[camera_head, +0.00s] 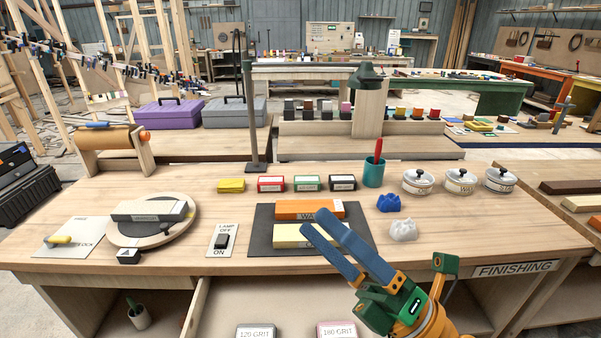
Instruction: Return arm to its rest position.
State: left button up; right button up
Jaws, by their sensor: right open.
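My right gripper (314,220), with blue fingers on a green and orange wrist, comes in from the bottom right. Its fingers are open with nothing visible between them. In the picture its fingertips overlap the dark mat (264,216) that bears an orange block (308,208) and a yellow-and-white block (285,235). I cannot tell how high the fingertips are above the mat or whether they touch a block. The right wrist is in front of the bench's front edge. My left gripper is not in view.
The wooden bench (340,180) also bears a lamp switch plate (222,241), a round turntable (150,222), a teal cup (373,172), a blue lump (389,203), a white lump (403,230) and lidded tins (418,182). An open drawer (290,300) is below. The bench's right front is clear.

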jog(key=w+d+f+m+t+h, duration=0.3)
jog(key=d+f+m+h, duration=0.3)
jog(key=m+h, duration=0.4)
jog(key=w+d+f+m+t+h, duration=0.5)
jog(key=m+h, duration=0.3)
jog(key=m, duration=0.5)
jog(key=s+d+f+m+g+h, duration=0.1)
jog(key=s+f+m+g, duration=0.1)
jog(key=f, duration=0.4)
jog(key=s+d+f+m+g+h, duration=0.1)
jog(key=s+d+f+m+g, duration=0.1)
jog(key=s+f+m+g, duration=0.1)
jog(key=s+d+f+m+g+h, duration=0.1)
jog(key=s+f+g, duration=0.3)
jog(key=f, duration=0.5)
jog(key=shift+d+m+g+h, duration=0.3)
jog(key=shift+d+m+g, duration=0.05)
jog(key=shift+m+g, duration=0.4)
jog(key=s+a+f+m+g+y, duration=0.1)
jog(key=s+a+f+m+g, duration=0.1)
jog(key=s+f+g, duration=0.7)
jog(key=s+f, duration=0.3)
jog(key=f, duration=0.5)
jog(key=s+f, duration=0.3)
jog(key=f, duration=0.4)
jog(key=s+d+f, duration=0.2)
jog(key=s+f, duration=0.8)
jog(key=s, duration=0.2)
jog(key=shift+f+p, duration=0.15)
jog(key=shift+p, duration=0.3)
